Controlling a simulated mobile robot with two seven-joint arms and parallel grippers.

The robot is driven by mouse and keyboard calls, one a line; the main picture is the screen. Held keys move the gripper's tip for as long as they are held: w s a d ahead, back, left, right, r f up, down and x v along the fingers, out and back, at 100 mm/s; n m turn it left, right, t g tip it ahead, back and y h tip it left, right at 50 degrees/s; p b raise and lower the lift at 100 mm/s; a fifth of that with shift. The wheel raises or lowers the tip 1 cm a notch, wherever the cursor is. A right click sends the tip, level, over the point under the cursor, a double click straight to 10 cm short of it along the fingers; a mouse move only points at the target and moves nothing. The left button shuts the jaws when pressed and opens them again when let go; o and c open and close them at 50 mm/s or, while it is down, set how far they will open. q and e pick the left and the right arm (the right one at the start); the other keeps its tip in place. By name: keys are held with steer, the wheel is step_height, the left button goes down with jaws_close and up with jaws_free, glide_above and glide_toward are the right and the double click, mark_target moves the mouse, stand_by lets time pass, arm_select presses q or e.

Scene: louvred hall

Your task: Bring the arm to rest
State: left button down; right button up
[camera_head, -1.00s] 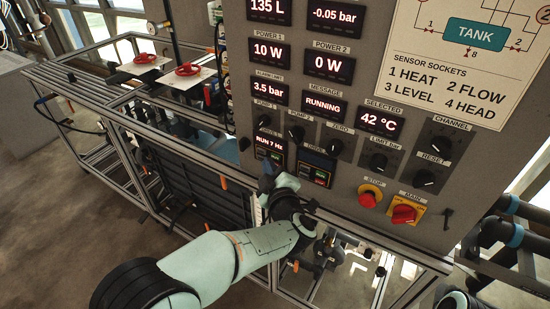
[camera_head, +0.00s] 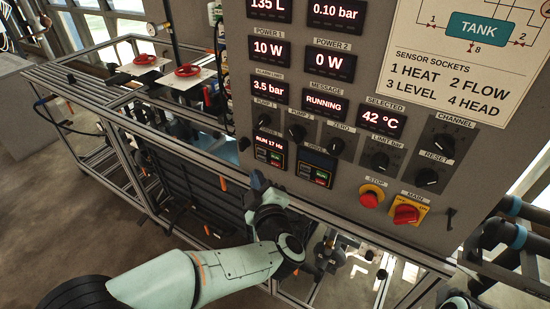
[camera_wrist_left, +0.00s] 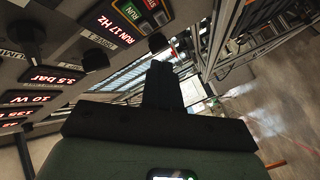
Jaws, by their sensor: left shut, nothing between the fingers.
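My left arm comes in from the lower left of the head view. Its gripper (camera_head: 259,181) is shut and empty, in front of the lower left part of the grey control panel (camera_head: 350,205), just below the drive 1 display reading "RUN 17 Hz" (camera_head: 270,147). In the left wrist view the shut fingers (camera_wrist_left: 161,85) point up the picture, with the panel on the left and the floor on the right. I cannot tell whether the fingertips touch the panel. My right gripper is not in view.
The panel carries several black knobs, a red stop button (camera_head: 371,196) and a red main switch (camera_head: 406,214). A metal frame bench with red handwheels (camera_head: 187,70) stands left. Dark pipes (camera_head: 505,235) are at the right. Open floor (camera_head: 60,215) lies at the left.

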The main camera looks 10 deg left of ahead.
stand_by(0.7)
arm_select(q)
steer(key=s+a+f+m+g+h+p, duration=0.1)
steer(key=f+m+g+h, duration=0.15)
steer(key=f, duration=0.75)
steer(key=s+f+m+g+h+p, duration=0.1)
steer(key=s+f+m, duration=0.15)
steer(key=f, duration=0.65)
steer(key=s+a+f+m+g+h+p, duration=0.15)
steer(key=f+m, duration=0.25)
steer(key=f, duration=0.6)
steer(key=s+f+m+g+h+p, duration=0.1)
steer(key=s+f+g+h+p, duration=0.15)
steer(key=s+f+g, duration=0.7)
steer(key=s+d+f+g+h, duration=0.1)
steer(key=s+f+h, duration=0.1)
steer(key=s, duration=0.7)
steer(key=s+d+f+m+g+h, duration=0.1)
steer(key=s+d+f+h, duration=0.1)
steer(key=s, duration=0.8)
steer(key=shift+s+d+f+p, duration=0.15)
steer(key=shift+d+f+p, duration=0.15)
steer(key=shift+f+p, duration=0.25)
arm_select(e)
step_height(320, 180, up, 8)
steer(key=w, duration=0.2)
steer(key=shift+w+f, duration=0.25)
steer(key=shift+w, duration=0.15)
arm_select(q)
steer(key=shift+f, duration=0.1)
